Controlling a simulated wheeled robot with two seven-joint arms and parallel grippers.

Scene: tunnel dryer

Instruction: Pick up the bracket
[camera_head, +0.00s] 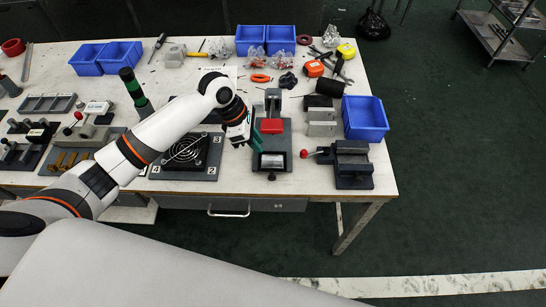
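My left arm reaches in from the left across the workbench. My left gripper (257,146) points down at the left side of a dark grey fixture (271,180) near the front edge. Its dark green fingers are small and seen from the side, so I cannot tell whether they are open or shut. A silvery metal piece (272,161), possibly the bracket, lies on the fixture just right of the fingertips. A red block (271,126) sits on the fixture behind it. I cannot tell whether the fingers touch the metal piece. My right gripper is not in view.
A fan plate (187,155) with numbered corners lies left of the fixture. A black vise (351,164) with a red-knobbed handle stands to the right. Blue bins (364,118) and loose tools surround the area. Brass-coloured parts (66,160) lie in a tray at left.

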